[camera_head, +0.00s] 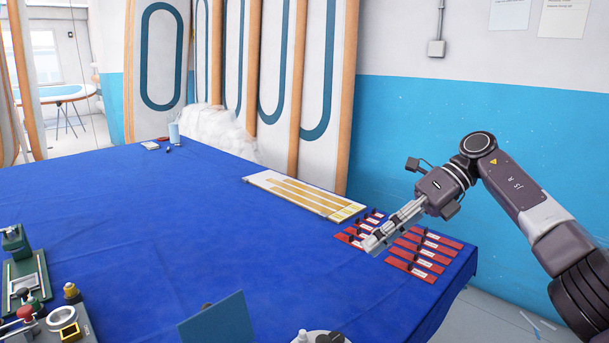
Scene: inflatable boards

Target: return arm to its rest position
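My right arm comes in from the right. Its gripper (378,240) hangs over the right end of the blue-covered table, above a group of red tags. The fingers look close together, but from this angle I cannot tell whether they are open or shut. I see nothing clearly held in them. Several red tags (424,252) with white labels and dark pieces lie in rows beneath and beside the gripper, and the fingers hide part of some. My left gripper is not in view.
The blue table (190,225) has wide bare cloth in its middle. A white board with tan strips (300,194) lies near the tags. Green and metal devices (25,265) stand at the left front. A blue panel (218,320) stands at the front edge. Tall boards (275,80) line the back.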

